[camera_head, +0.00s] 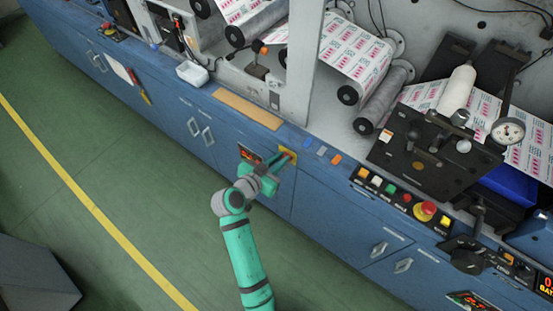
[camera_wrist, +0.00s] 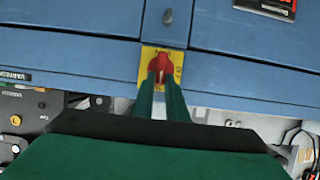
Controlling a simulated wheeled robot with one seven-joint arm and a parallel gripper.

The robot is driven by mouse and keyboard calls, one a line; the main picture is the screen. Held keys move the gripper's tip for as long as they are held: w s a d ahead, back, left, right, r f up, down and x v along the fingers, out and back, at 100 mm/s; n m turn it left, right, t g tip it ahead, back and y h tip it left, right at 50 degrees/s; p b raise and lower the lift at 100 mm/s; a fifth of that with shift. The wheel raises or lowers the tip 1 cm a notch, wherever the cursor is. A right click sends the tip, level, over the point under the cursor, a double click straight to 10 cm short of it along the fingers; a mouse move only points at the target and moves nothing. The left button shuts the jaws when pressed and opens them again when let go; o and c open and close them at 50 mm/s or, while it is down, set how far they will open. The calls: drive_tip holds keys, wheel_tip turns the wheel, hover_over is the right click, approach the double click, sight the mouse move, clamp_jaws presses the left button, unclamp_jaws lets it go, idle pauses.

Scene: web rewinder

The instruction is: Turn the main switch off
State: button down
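The main switch is a red rotary knob (camera_wrist: 161,66) on a square yellow plate (camera_wrist: 148,56) on the blue cabinet front in the wrist view. The knob's handle stands about upright in that view. In the head view the yellow plate (camera_head: 291,153) shows at the cabinet's upper edge, partly hidden by my gripper (camera_head: 283,160). In the wrist view the two green fingers of my gripper (camera_wrist: 162,83) reach to the knob, one on each side of its lower part. The gap between them is narrow. I cannot tell whether they press on the handle.
A red-lit display (camera_head: 249,154) sits left of the switch. To the right is a button panel with a red emergency stop (camera_head: 425,211). Printed web rolls (camera_head: 354,52) stand above the worktop. The green floor left of my arm is clear up to a grey box (camera_head: 35,275).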

drive_tip(key=shift+w+a, duration=0.15)
drive_tip(key=shift+a, duration=0.3)
drive_tip(key=shift+d, duration=0.25)
drive_tip(key=shift+w+a+f+n+g+h, duration=0.35)
drive_tip(key=shift+n+h, duration=0.85)
drive_tip(key=shift+n, duration=1.05)
drive_tip(key=shift+w+a+f+n+g+h, duration=0.1)
drive_tip(key=shift+w+a+f+n+h, duration=0.3)
drive_tip(key=shift+n+h, duration=1.3)
drive_tip(key=shift+w+a+f+n+g+h, duration=0.1)
drive_tip(key=shift+a+f+n+g+h, duration=0.35)
drive_tip(key=shift+n, duration=2.3)
drive_tip(key=shift+d+f+h, duration=0.1)
drive_tip(key=shift+d+h, duration=0.15)
drive_tip(key=c, duration=1.8)
unclamp_jaws()
drive_tip(key=shift+o, duration=0.2)
drive_tip(key=shift+s, duration=0.1)
